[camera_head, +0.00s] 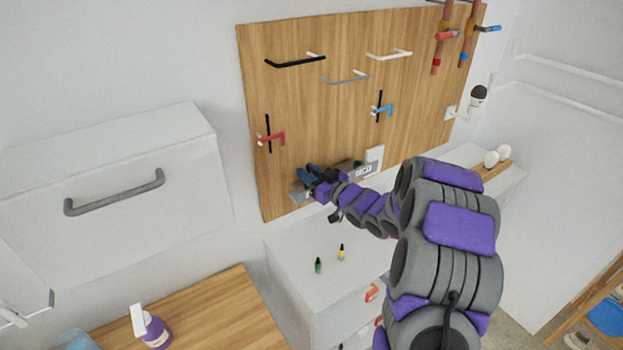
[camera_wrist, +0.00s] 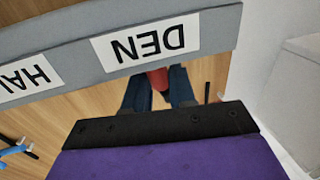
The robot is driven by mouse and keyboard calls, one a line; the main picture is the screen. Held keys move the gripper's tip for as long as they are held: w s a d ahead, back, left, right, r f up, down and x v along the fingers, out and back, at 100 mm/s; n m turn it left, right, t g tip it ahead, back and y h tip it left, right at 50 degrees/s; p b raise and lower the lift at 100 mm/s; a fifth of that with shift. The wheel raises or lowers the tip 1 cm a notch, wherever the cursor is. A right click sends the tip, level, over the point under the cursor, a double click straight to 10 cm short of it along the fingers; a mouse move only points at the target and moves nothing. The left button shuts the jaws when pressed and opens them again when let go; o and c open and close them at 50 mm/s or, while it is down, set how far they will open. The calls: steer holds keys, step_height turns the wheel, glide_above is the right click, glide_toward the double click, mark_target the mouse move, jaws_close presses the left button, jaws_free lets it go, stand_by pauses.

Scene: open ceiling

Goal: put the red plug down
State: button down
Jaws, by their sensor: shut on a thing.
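The red plug (camera_wrist: 157,77) shows in the wrist view between the two dark blue fingers of my gripper (camera_wrist: 158,88), which is shut on it. Its upper part is hidden behind the grey strip (camera_wrist: 205,22). In the head view my gripper (camera_head: 308,171) is at the lower edge of the wooden board (camera_head: 330,110), by the grey strip (camera_head: 298,194). The plug cannot be made out there. Whether it touches the strip I cannot tell.
Handles are mounted on the board, with a red-handled lever (camera_head: 270,138) and a blue one (camera_head: 384,109) below. A white cabinet (camera_head: 290,265) below holds a green bottle (camera_head: 318,266) and a yellow bottle (camera_head: 341,253). Its top is otherwise mostly clear in front.

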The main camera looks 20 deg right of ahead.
steer(key=shift+s+a+f, duration=0.15)
steer(key=shift+a+f, duration=0.2)
steer(key=shift+f, duration=0.35)
steer(key=shift+d, duration=0.1)
steer(key=shift+d+f, duration=0.1)
steer(key=shift+d, duration=0.1)
steer(key=c, duration=1.3)
jaws_free()
steer(key=shift+d, duration=0.2)
steer(key=shift+o, duration=0.6)
steer(key=shift+w+d, duration=0.2)
steer(key=shift+w, duration=0.05)
steer(key=shift+o, duration=1.2)
steer(key=shift+s+a, duration=0.15)
steer(key=shift+a, duration=0.2)
